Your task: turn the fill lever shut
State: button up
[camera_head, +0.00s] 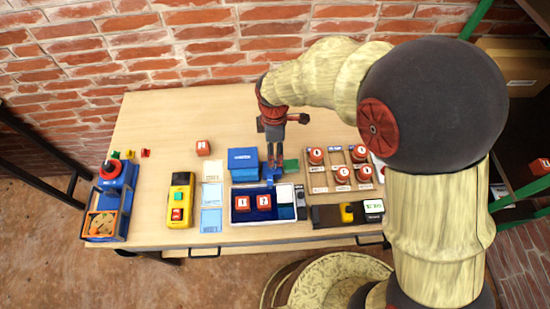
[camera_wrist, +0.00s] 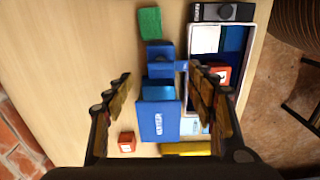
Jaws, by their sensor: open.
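A blue machine (camera_head: 243,160) with a labelled top stands near the middle of the table. In the wrist view its labelled box (camera_wrist: 158,122) lies below narrower blue parts (camera_wrist: 160,55). A small blue arm (camera_wrist: 182,66) sticks out from these parts toward the tray; it may be the fill lever, but I cannot read a label on it. My gripper (camera_head: 274,160) points down over the machine's right end. In the wrist view my gripper (camera_wrist: 160,80) is open, its fingers apart on either side of the blue parts, holding nothing. Contact cannot be told.
A tray (camera_head: 284,218) with red blocks sits in front. A green block (camera_wrist: 149,23) lies beside the machine. A yellow button box (camera_head: 180,200) and a blue stand (camera_head: 108,200) are left. Round red-topped pieces (camera_head: 316,155) stand right.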

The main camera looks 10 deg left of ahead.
notch_tip(320, 180, down, 7)
jog(key=shift+f+b, duration=0.15)
jog(key=shift+b, duration=0.6)
jog(key=shift+c, duration=0.4)
jog(key=c, duration=1.1)
